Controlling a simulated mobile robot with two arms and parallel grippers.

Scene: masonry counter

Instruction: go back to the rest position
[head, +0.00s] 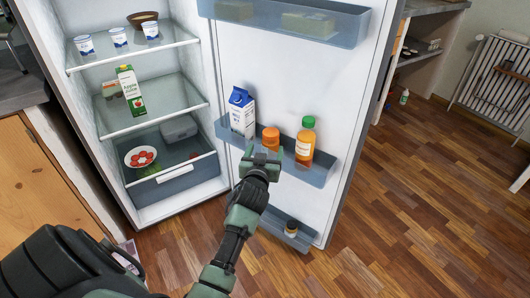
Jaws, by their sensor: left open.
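My left gripper (264,156) is in front of the middle shelf (322,170) of the open fridge door. Its jaws look open. A jar with an orange lid (270,137) stands on that shelf just behind the fingertips. The gripper hides its lower part, and I cannot tell whether they touch. To its right stands an orange juice bottle (305,143) with a green cap. To its left is a blue and white milk carton (242,114). My right gripper is not in view.
The fridge stands open, with an apple juice carton (131,91), several yogurt cups (118,37), a brown bowl (143,18) and a plate with red items (140,157) inside. A small jar (291,228) sits in the lower door shelf (272,224). The wooden floor (400,200) is clear at right.

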